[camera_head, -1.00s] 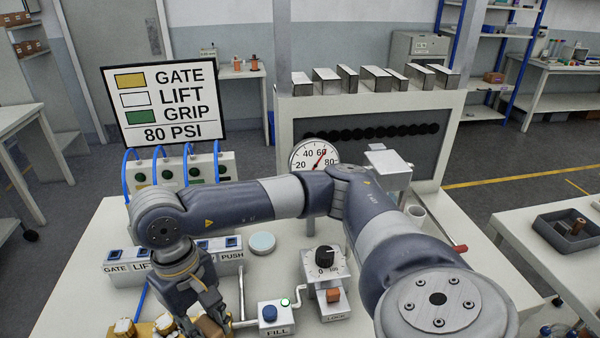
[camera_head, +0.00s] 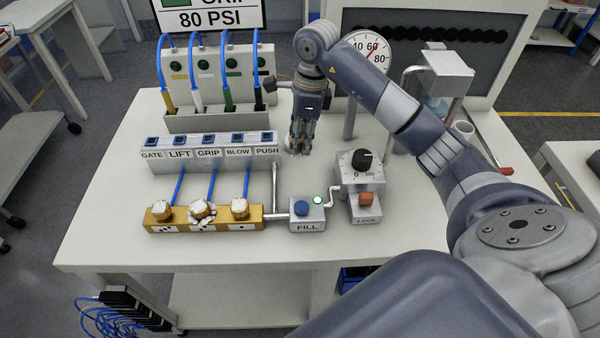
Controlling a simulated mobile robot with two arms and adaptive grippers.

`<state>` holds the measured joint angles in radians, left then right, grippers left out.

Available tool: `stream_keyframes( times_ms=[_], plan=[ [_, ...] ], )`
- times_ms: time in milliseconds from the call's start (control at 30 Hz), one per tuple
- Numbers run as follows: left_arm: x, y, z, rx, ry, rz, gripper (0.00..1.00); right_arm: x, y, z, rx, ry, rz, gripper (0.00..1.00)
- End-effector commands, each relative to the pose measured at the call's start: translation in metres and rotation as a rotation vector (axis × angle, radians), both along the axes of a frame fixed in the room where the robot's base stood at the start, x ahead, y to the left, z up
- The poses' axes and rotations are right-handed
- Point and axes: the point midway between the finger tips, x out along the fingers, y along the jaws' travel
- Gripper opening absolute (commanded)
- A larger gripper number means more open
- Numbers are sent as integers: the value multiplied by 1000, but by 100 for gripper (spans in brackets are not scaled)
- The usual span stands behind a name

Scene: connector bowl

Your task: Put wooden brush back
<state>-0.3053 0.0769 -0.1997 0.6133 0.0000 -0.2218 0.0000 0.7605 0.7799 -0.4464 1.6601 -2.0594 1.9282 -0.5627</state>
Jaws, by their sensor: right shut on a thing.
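My right gripper (camera_head: 299,138) points down over the table behind the valve block, just right of the button row. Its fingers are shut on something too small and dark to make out. I cannot pick out the wooden brush for certain in the head view; it may be what these fingers hold. A small pale patch shows at the fingertips, and I cannot tell whether they touch the table. My left gripper is not in view.
A brass block (camera_head: 190,225) with white-topped valves stands at the front left. Behind it is a button row (camera_head: 212,160). The FILL box (camera_head: 307,226) and dial unit (camera_head: 361,172) stand to the right. The table's front strip (camera_head: 240,252) is clear.

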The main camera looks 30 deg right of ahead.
Motion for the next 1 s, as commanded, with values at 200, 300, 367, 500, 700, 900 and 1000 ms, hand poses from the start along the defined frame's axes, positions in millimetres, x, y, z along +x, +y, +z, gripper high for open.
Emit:
stream_keyframes(
  times_ms=[200, 300, 367, 500, 700, 900, 1000],
  plan=[
    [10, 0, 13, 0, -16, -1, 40, -2, 1, -39, 1, 5, 1, 7],
    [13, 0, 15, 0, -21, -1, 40, -1, 1, -48, 2, 2, 1, 7],
    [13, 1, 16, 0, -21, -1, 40, -1, 1, -53, 1, 1, 2, 7],
    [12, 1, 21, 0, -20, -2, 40, -2, 1, -68, 1, 5, 2, 7],
    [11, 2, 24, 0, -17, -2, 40, -1, 1, -89, 0, 0, 4, 7],
    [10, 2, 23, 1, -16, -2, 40, -1, 0, -89, -1, 0, 5, 7],
    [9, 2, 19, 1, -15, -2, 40, -1, 0, -93, -2, 1, 4, 7]
  ],
)
